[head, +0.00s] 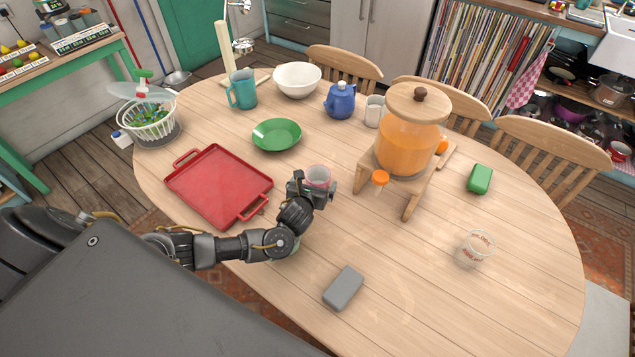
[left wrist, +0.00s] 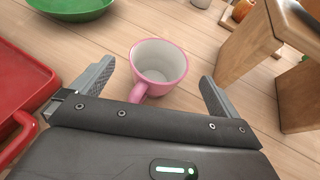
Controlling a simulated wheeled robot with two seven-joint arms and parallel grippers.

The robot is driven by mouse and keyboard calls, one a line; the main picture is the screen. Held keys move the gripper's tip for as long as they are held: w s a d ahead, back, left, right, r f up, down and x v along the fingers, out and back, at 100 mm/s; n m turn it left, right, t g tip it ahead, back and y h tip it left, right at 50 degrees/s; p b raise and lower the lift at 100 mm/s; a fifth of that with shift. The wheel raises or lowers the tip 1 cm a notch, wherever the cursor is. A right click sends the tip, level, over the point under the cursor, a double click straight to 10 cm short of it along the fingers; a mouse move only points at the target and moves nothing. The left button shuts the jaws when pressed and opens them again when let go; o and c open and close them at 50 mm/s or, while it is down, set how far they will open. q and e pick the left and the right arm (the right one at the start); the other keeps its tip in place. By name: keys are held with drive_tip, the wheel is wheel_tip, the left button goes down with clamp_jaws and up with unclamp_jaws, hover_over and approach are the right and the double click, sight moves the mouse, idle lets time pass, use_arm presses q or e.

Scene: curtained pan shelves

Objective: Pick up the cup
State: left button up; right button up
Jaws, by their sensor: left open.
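A pink cup (left wrist: 158,68) with a white inside stands upright on the wooden table in the left wrist view. Its handle points toward my left gripper (left wrist: 158,88). My left gripper is open, with one finger on each side of the cup's near part and clear space between the fingers and the cup. In the head view the cup (head: 318,174) shows just beyond my left gripper (head: 318,188), which hides its lower part. My right gripper is not in view.
A red tray (head: 205,190) lies left of the gripper, a green plate (head: 277,134) behind it. A wooden stand (head: 368,170) with an orange juice dispenser (head: 405,145) is close on the right. A grey block (head: 343,288) and a clear glass (head: 475,250) stand nearer the front.

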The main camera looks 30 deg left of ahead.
sight(321, 170)
use_arm(q)
drive_tip(key=shift+w+a, duration=0.1)
drive_tip(key=x, duration=0.4)
drive_tip(key=shift+w+f+p, duration=0.2)
drive_tip(key=shift+w+p, duration=0.1)
drive_tip(key=shift+w, duration=0.05)
drive_tip(key=c, duration=1.1)
drive_tip(key=shift+r, duration=0.1)
